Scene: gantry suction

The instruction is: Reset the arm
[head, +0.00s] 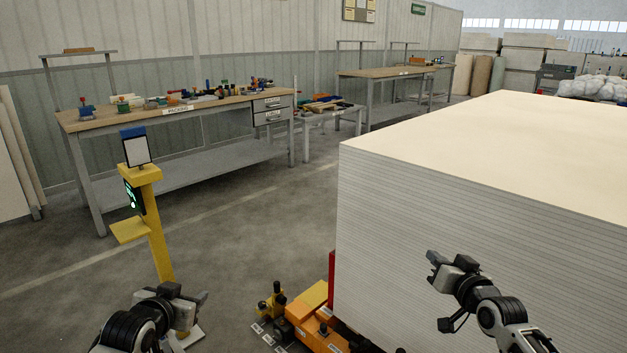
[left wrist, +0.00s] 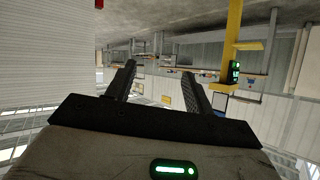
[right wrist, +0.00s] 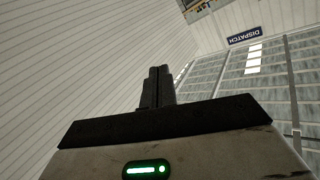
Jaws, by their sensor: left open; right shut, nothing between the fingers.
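My left gripper (head: 198,299) is at the lower left of the head view, in front of the foot of a yellow post. In the left wrist view its two dark fingers (left wrist: 158,88) stand apart with nothing between them. My right gripper (head: 433,262) is at the lower right of the head view, in front of the side of a large white stack. In the right wrist view its fingers (right wrist: 158,88) are together and hold nothing. Whether the right gripper touches the stack cannot be told.
The tall white stack (head: 430,225) fills the right side. An orange machine (head: 318,325) stands at its lower left corner. The yellow post (head: 158,235) carries a small screen. A packing bench (head: 190,113) stands along the back wall.

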